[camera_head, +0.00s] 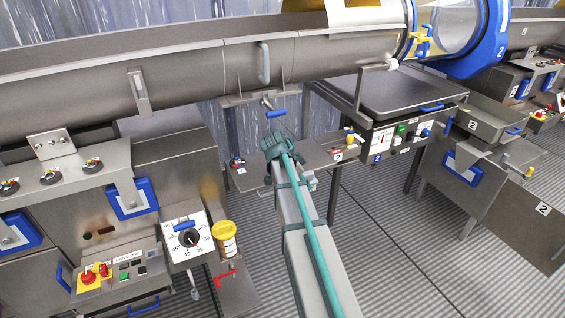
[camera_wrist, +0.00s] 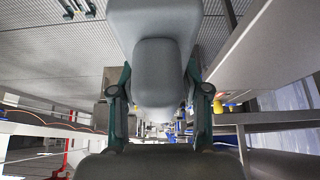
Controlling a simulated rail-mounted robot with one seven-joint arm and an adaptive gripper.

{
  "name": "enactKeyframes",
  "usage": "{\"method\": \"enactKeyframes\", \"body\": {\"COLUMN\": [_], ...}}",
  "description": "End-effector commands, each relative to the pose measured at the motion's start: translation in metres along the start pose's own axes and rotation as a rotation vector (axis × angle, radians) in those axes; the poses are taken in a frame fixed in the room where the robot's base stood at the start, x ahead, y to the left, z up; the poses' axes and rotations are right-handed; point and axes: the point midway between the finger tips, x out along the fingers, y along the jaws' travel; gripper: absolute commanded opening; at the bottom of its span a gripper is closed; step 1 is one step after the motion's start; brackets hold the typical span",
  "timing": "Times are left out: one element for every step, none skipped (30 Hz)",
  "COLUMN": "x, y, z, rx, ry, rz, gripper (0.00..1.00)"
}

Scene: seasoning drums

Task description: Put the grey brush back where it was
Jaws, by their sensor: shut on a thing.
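My gripper (camera_head: 276,146) is teal and dark, at the end of my arm in the middle of the head view, below the large steel drum. In the wrist view, its teal fingers (camera_wrist: 160,92) stand on both sides of a smooth grey body, which I take to be the grey brush (camera_wrist: 160,65), and are shut on it. The brush's wider part fills the top middle of the wrist view. Bristles cannot be made out. In the head view I cannot make out the brush; my gripper and arm hide that spot.
The steel drum (camera_head: 180,75) crosses above my gripper; a blue-handled lever (camera_head: 276,113) is close to it. A narrow steel shelf (camera_head: 325,155) lies just right. A control cabinet (camera_head: 110,210) and yellow-lidded container (camera_head: 225,240) stand left. Ribbed floor (camera_head: 420,245) is open at lower right.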

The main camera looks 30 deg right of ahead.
Motion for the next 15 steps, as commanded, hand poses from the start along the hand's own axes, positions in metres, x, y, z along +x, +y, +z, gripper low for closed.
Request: {"method": "enactKeyframes", "body": {"x": [-0.001, -0.002, -0.002, -0.002, -0.002, -0.003, -0.003, -0.002, -0.003, -0.003, -0.003, -0.003, -0.003, -0.003, -0.003], "y": [-0.009, -0.014, -0.021, -0.028, -0.034, -0.044, -0.051, -0.059, -0.069, -0.076, -0.084, -0.093, -0.1, -0.106, -0.114], "z": [-0.001, -0.002, -0.002, -0.002, -0.003, -0.003, -0.003, -0.003, -0.003, -0.003, -0.003, -0.003, -0.003, -0.003, -0.003], "rx": [-0.001, -0.001, -0.001, -0.001, -0.001, -0.001, 0.0, -0.001, -0.001, -0.001, -0.001, -0.002, -0.001, -0.001, 0.0], "ry": [-0.001, -0.001, -0.001, -0.001, -0.001, -0.001, -0.001, 0.0, 0.0, 0.0, 0.0, 0.0, 0.0, 0.0, 0.0], "rz": [0.0, 0.0, 0.0, 0.0, 0.0, 0.001, 0.001, 0.001, 0.001, 0.001, 0.0, 0.0, 0.0, 0.0, 0.0], "gripper": [0.14, 0.14, 0.14, 0.14, 0.14, 0.14, 0.14, 0.14, 0.14, 0.14, 0.14, 0.14, 0.14, 0.14, 0.14]}}
